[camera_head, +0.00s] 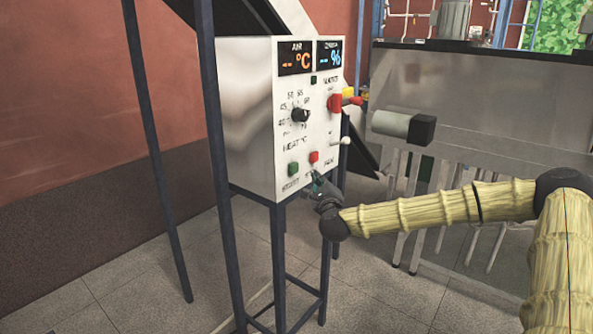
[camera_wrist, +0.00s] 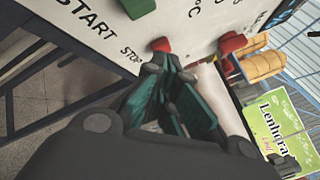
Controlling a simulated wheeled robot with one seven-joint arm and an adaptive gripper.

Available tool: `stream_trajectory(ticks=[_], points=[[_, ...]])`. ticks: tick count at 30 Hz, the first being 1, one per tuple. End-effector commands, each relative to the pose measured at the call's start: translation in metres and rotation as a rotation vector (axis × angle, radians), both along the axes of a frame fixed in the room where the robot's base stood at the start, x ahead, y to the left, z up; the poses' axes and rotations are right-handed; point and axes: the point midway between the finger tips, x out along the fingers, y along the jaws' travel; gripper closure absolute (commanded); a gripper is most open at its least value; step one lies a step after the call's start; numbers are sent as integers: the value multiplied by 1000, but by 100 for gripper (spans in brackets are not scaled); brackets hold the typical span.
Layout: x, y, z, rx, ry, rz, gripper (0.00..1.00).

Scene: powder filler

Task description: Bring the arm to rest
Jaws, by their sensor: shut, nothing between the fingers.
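My arm (camera_head: 440,207) reaches in from the right with a yellowish ribbed covering. My gripper (camera_head: 316,180) is at the front of the white control box (camera_head: 245,110), just below the red stop button (camera_head: 314,157). In the wrist view my gripper (camera_wrist: 172,85) has its teal-lined fingers shut and empty. Their tips are close to the panel by the red stop button (camera_wrist: 161,45); whether they touch it I cannot tell. The green start button (camera_head: 293,168) is left of the gripper and also shows in the wrist view (camera_wrist: 138,8).
The box stands on blue metal legs (camera_head: 278,265). Its panel has a black heat knob (camera_head: 300,115), a red switch (camera_head: 335,103) and two displays. A grey cylinder (camera_head: 391,123) with a black end and a metal machine (camera_head: 480,110) stand to the right. Tiled floor (camera_head: 150,280) is clear at lower left.

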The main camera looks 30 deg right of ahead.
Motion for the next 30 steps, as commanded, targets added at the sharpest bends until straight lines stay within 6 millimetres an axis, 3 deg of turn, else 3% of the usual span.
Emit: stream_trajectory(ticks=[9, 13, 17, 23, 30], points=[[0, 2, -1, -2, 3, 3, 100], [3, 23, -16, -35, 46, 40, 100], [4, 71, -52, -116, 144, 127, 100], [-10, 154, -125, -282, 327, 298, 100], [-53, 237, -212, -488, 528, 512, 100]])
